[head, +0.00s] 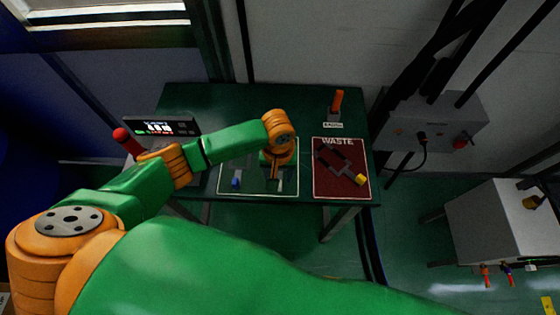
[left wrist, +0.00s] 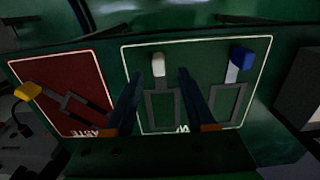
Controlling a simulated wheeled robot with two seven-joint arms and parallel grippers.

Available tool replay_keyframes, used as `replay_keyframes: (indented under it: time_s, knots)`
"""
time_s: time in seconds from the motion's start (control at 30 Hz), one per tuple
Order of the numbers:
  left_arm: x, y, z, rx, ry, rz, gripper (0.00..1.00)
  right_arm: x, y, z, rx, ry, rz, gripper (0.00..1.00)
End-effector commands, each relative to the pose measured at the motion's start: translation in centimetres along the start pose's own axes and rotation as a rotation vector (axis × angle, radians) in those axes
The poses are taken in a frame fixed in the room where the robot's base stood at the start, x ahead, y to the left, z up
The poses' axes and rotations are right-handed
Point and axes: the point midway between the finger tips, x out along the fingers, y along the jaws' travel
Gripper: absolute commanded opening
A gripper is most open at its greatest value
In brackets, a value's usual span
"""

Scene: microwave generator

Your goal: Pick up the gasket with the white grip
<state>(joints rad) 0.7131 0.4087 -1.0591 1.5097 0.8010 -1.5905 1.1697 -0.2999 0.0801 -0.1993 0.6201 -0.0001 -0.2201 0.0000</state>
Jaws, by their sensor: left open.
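The gasket with the white grip lies on the green outlined mat; in the left wrist view its white grip (left wrist: 158,65) points up the picture and its grey rectangular frame (left wrist: 149,108) extends below. My left gripper (left wrist: 159,73) is open, with one dark finger on each side of this gasket in that view. I cannot tell how high the fingers are above it. In the head view my left gripper (head: 276,172) is over the mat's right half and partly hides the gasket. My right gripper is not in view.
A gasket with a blue grip (left wrist: 240,57) lies beside it on the green mat (head: 228,169). A gasket with a yellow grip (head: 360,179) lies on the red WASTE mat (head: 330,187). An orange-handled item (head: 337,102) stands at the back. A display unit (head: 160,128) is at left.

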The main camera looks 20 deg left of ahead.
Motion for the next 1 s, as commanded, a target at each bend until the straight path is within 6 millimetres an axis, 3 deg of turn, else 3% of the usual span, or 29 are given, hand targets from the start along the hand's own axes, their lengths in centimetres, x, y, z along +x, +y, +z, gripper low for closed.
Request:
replay_keyframes:
  time_s: [0.17,0.4,0.47,0.6,0.63,1.0]
  knots:
    - [3.2,0.1,0.0,0.001,0.0,-0.001,0.55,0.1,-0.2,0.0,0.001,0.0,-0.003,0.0]
    - [3.5,0.1,0.0,0.004,0.002,0.002,0.55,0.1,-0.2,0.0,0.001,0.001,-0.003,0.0]
    - [3.5,0.1,0.0,0.004,0.002,0.002,0.41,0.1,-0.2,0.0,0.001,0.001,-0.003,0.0]
    - [3.5,0.2,0.0,0.004,0.002,0.002,0.04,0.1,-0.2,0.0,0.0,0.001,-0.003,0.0]
    - [3.5,0.2,0.0,0.004,0.002,0.002,0.0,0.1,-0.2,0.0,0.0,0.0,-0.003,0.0]
    - [3.4,0.2,0.0,0.005,0.003,0.003,0.0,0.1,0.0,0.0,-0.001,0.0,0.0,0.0]
